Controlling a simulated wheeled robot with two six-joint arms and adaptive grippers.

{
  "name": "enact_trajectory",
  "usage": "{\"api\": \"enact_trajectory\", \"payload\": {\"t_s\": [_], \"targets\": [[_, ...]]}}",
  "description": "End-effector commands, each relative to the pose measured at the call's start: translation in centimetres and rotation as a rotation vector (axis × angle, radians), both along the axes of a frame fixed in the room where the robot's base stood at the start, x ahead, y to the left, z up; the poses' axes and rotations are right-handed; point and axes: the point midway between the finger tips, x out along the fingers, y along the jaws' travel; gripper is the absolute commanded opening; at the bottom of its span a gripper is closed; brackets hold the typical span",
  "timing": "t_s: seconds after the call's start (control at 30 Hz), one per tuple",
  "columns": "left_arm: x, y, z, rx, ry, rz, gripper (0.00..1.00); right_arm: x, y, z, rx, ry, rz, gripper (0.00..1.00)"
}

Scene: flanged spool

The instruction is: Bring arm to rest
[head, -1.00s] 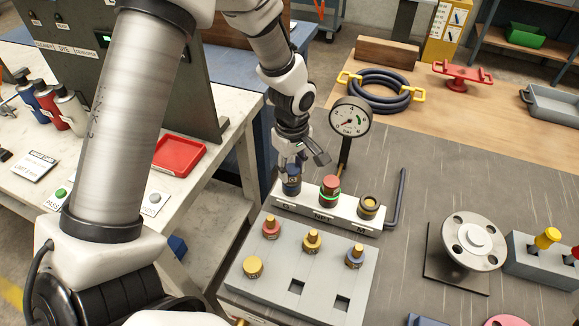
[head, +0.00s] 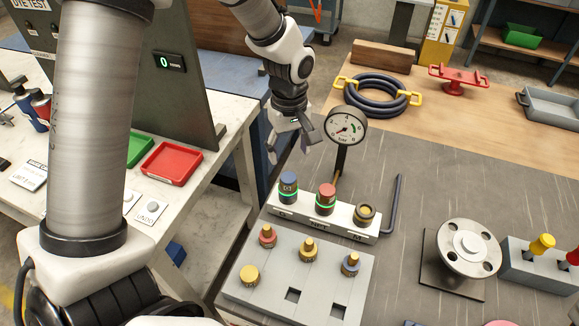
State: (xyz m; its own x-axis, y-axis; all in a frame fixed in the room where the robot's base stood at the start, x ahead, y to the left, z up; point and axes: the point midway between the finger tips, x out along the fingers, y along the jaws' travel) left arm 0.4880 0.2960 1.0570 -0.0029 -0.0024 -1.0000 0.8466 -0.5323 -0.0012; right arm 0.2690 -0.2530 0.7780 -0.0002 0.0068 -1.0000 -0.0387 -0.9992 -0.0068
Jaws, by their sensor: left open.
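My left gripper (head: 289,143) is open and empty in the head view. It hangs above and behind the white rack, left of the pressure gauge (head: 345,127). Below it, a blue-capped cylinder (head: 288,187) stands upright in the left place of the white rack (head: 342,228), with a green glowing ring at its base. A red-capped cylinder (head: 326,198) with a green ring stands in the middle place. A dark ring with a tan centre (head: 364,215) is in the right place. My right gripper is not in view.
A grey block (head: 262,303) in front holds several brass-topped plugs and has two empty square holes. A flanged spool (head: 469,247) stands at the right. A dark bent rod (head: 396,205) lies beside the rack. Coiled hose (head: 377,93) lies behind. A red tray (head: 171,164) is on the left bench.

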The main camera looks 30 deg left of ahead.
Motion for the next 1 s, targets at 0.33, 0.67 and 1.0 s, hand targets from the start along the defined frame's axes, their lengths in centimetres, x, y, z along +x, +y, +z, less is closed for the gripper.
{"api": "enact_trajectory", "payload": {"t_s": [0.33,0.67,1.0], "targets": [[0.1,0.1,2.8,0.000,0.001,-0.001,0.66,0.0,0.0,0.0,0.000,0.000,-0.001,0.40],[0.1,0.1,7.2,0.001,0.001,-0.001,0.66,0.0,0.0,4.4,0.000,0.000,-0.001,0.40],[0.1,0.1,12.7,0.000,0.001,-0.001,0.66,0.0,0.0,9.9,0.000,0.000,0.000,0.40]]}}
